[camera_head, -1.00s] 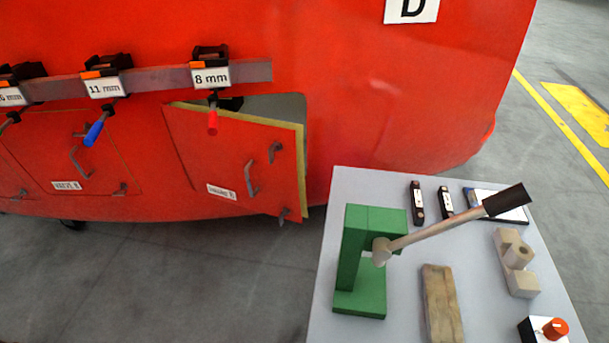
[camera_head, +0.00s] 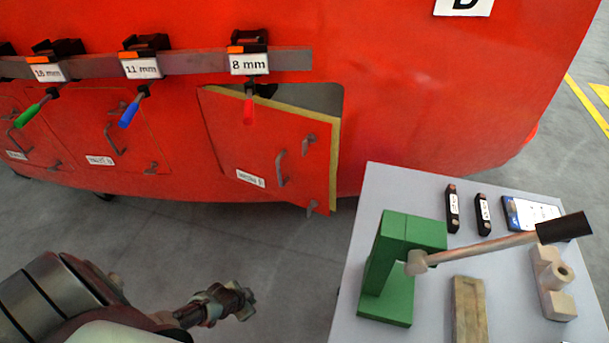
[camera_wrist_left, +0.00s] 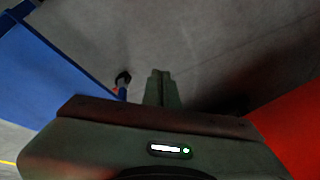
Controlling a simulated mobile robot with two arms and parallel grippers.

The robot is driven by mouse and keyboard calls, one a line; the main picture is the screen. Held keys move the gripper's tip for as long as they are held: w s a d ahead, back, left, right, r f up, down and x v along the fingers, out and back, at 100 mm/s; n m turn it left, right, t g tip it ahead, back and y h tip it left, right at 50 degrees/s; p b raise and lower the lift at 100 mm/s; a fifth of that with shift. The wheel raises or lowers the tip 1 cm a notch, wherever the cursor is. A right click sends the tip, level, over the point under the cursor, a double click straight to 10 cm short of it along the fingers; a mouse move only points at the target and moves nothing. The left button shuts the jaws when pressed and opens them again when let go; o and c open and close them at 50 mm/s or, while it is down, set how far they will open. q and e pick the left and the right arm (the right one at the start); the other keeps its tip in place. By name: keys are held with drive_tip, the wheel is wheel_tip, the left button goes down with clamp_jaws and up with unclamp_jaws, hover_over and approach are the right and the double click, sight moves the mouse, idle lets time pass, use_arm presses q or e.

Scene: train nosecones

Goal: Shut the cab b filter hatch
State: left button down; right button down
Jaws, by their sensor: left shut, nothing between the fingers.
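The filter hatch (camera_head: 262,140) is a red door low on the red nosecone, with a blurred white label, a grey handle (camera_head: 281,168) and a yellow inner edge. It stands ajar, its right side swung out from a dark opening. Small grey latches sit near its right edge, at the top (camera_head: 310,140) and at the bottom (camera_head: 313,207). My left gripper (camera_head: 240,301) is below and in front of the hatch, apart from it, over the floor. Its fingers are together and empty in the left wrist view (camera_wrist_left: 161,88). My right gripper is out of view.
A rail with clamps marked 8 mm (camera_head: 249,64) and 11 mm (camera_head: 141,68) runs above; the red clamp handle (camera_head: 249,110) hangs before the hatch top. A closed hatch (camera_head: 105,130) is to the left. A grey table (camera_head: 345,300) with a green press (camera_head: 388,290) stands at right.

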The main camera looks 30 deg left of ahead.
use_arm(q)
drive_tip(key=w+a+r+m+t, duration=0.2)
drive_tip(key=w+a+r, duration=0.2)
drive_tip(key=w+r, duration=0.85)
drive_tip(key=m+h+p, duration=0.2)
drive_tip(key=m+h, duration=0.2)
drive_tip(key=m, duration=0.3)
approach(304, 177)
drive_tip(key=s+a+f, duration=0.2)
drive_tip(key=s+f, duration=0.1)
drive_tip(key=f, duration=0.1)
drive_tip(key=s+d+r+m, duration=0.2)
drive_tip(key=s+d+r, duration=0.1)
drive_tip(key=r, duration=0.4)
drive_tip(key=shift+g+h, duration=0.3)
drive_tip(key=shift+h, duration=0.1)
drive_tip(key=w+d+f+p, duration=0.1)
drive_tip(key=w+f, duration=0.1)
drive_tip(key=w, duration=0.1)
drive_tip(key=w+d+f, duration=0.1)
drive_tip(key=w+f, duration=0.2)
drive_tip(key=w+d+f+p, duration=0.1)
drive_tip(key=w+f, duration=0.1)
drive_tip(key=w, duration=0.1)
drive_tip(key=shift+d+f+p, duration=0.1)
drive_tip(key=shift+f+p, duration=0.15)
drive_tip(key=shift+p, duration=0.1)
